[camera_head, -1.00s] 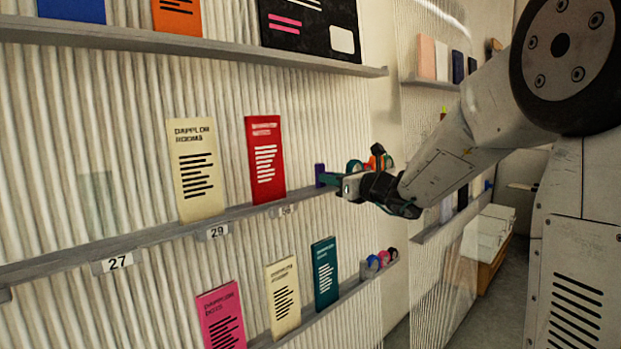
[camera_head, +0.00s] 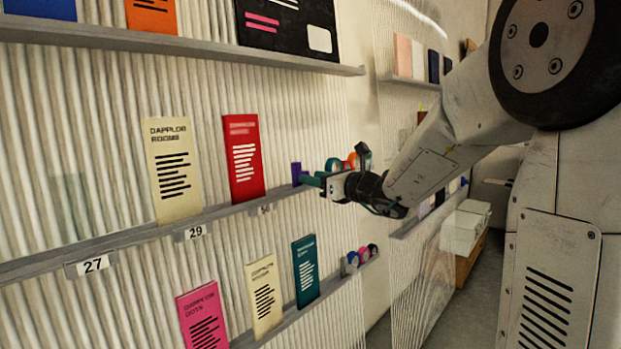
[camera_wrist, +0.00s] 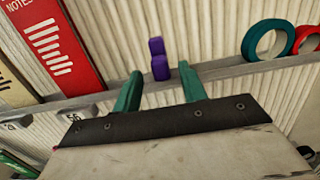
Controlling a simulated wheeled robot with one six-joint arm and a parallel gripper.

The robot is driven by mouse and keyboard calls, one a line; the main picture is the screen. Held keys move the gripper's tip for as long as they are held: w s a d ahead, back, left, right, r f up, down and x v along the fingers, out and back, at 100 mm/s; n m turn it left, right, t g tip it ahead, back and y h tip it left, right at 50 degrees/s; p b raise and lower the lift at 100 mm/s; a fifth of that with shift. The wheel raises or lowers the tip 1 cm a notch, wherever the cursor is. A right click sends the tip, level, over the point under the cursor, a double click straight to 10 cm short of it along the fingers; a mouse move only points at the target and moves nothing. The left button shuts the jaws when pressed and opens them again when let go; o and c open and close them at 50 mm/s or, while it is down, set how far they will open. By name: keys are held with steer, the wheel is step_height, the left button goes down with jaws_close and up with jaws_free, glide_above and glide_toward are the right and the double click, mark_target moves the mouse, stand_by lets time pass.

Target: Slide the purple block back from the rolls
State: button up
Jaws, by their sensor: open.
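The purple block (camera_head: 296,173) stands upright on the middle shelf, between the red booklet and the tape rolls. In the wrist view the purple block (camera_wrist: 160,62) shows ahead of my gripper, roughly midway between the two green fingers. My gripper (camera_head: 312,181) is open, with its fingers at the shelf front close to the block; in the wrist view my gripper (camera_wrist: 162,88) looks empty. I cannot tell whether a finger touches the block. The rolls, a teal one (camera_wrist: 268,40) and an orange-red one (camera_wrist: 306,40), stand on the shelf to the right, apart from the block.
A red booklet (camera_head: 243,158) and a cream booklet (camera_head: 172,170) stand left of the block on the shelf (camera_head: 130,248). A lower shelf holds more booklets and small rolls (camera_head: 362,257). A shelf with a black package (camera_head: 287,22) runs above.

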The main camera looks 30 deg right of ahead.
steer(key=v, duration=0.5)
steer(key=shift+s+d, duration=0.15)
steer(key=shift+s, duration=0.15)
steer(key=s+a+f+n+g+y, duration=0.1)
steer(key=s+a+f+n+g, duration=0.5)
steer(key=s+n, duration=0.25)
steer(key=s+a+f+n+g+y, duration=0.1)
steer(key=s+a+f+n+g, duration=0.45)
steer(key=s+a+n, duration=0.35)
steer(key=s+d+f+n+g+h, duration=0.1)
steer(key=s+d+n+g+h, duration=0.1)
steer(key=s+n+h, duration=0.2)
steer(key=s+d+f+n+g+h, duration=0.1)
steer(key=s+n+h, duration=0.3)
steer(key=s+n, duration=0.6)
steer(key=shift+s+d+g+h, duration=0.35)
steer(key=shift+s+d+h, duration=0.05)
steer(key=shift+s, duration=1.15)
